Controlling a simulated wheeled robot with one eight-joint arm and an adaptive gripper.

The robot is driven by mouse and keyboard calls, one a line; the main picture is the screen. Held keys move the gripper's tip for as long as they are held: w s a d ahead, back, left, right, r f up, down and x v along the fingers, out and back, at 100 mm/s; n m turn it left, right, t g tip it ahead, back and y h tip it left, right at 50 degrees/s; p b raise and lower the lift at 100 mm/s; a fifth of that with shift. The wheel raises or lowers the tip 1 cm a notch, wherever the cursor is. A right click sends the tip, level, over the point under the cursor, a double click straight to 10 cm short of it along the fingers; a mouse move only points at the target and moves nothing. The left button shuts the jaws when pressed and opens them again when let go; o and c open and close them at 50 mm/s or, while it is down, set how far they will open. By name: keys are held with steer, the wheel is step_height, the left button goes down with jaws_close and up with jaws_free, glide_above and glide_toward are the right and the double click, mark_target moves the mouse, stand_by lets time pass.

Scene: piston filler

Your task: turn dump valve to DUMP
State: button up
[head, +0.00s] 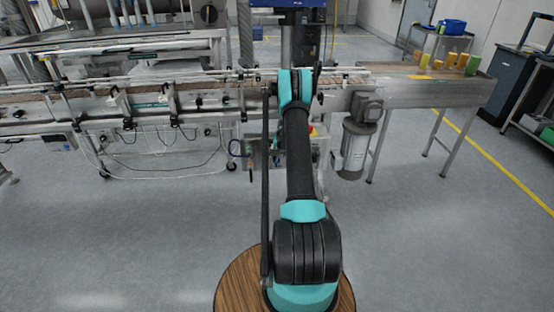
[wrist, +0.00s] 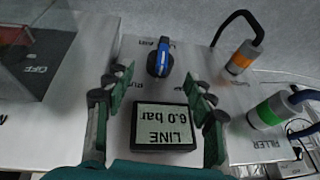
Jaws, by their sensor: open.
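The dump valve appears to be the black round knob with a blue pointer bar (wrist: 160,60) on a light grey panel, at upper middle in the wrist view. Small upside-down lettering stands around it, partly hidden and too small to read surely. My gripper (wrist: 157,82) is open, its green-and-black fingers at left and right. The knob lies just beyond the fingertips in the picture, between their lines, with nothing held. I cannot tell the exact gap. In the head view my arm hides the gripper and the valve.
A pressure display reading LINE 6.0 bar (wrist: 165,127) sits between the fingers. Orange (wrist: 242,60) and green (wrist: 268,112) hose fittings stand to the right. A box marked OFF (wrist: 40,50) is at left. The conveyor (head: 200,95) crosses the head view; a grey motor (head: 356,145) hangs right of my arm.

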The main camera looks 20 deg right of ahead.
mark_target(277, 157)
steer(key=shift+x, duration=2.05)
steer(key=shift+a, duration=0.1)
steer(key=c, duration=1.2)
